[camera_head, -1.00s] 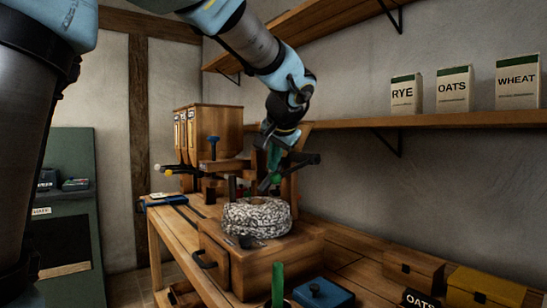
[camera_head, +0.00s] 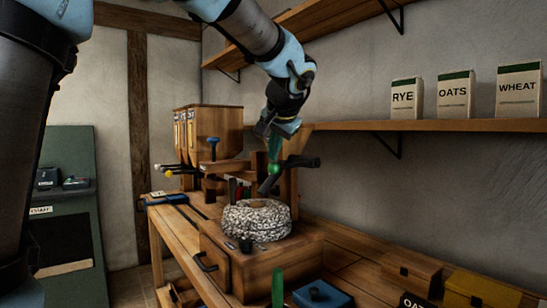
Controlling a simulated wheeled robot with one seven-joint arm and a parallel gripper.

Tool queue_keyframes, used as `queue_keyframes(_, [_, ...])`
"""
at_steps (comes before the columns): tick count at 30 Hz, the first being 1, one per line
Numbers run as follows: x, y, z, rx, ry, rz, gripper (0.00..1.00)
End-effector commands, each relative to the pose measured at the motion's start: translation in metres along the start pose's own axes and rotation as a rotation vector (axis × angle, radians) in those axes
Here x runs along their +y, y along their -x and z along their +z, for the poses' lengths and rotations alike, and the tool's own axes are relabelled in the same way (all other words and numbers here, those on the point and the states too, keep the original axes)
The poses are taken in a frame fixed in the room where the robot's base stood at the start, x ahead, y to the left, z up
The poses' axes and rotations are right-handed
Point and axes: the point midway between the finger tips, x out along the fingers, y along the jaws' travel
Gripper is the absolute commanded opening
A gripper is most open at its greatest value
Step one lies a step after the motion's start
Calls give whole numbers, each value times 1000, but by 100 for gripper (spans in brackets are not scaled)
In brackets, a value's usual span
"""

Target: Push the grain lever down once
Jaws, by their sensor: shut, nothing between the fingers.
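My gripper (camera_head: 268,186) is shut and empty, pointing down above the stone mill's back edge. The round speckled millstone (camera_head: 256,220) sits on a wooden box on the bench. A dark bar (camera_head: 301,162) sticks out to the right, close to my fingers; I cannot tell whether they touch or whether it is the grain lever. Left of my gripper stand wooden hoppers (camera_head: 213,126) with dark levers below, one yellow-tipped (camera_head: 169,173) and one pale-tipped (camera_head: 157,167). A blue-topped peg (camera_head: 213,142) stands in front of them. My wrist and fingers partly hide the wooden frame behind.
The wooden bench (camera_head: 345,262) carries a blue lidded box (camera_head: 322,295), a green upright handle (camera_head: 278,286) and wooden boxes (camera_head: 411,268) at front right. A wall shelf (camera_head: 440,125) holds RYE, OATS and WHEAT packets. A green cabinet (camera_head: 75,215) stands at left.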

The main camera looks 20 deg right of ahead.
Motion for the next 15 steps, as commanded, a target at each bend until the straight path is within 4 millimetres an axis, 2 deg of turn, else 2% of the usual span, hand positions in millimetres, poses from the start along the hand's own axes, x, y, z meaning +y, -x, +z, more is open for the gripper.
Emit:
queue_keyframes(6, [-8, 10, -7, 0, 1, 0, 0])
queue_keyframes(15, [-8, 11, -8, -1, 1, -1, 0])
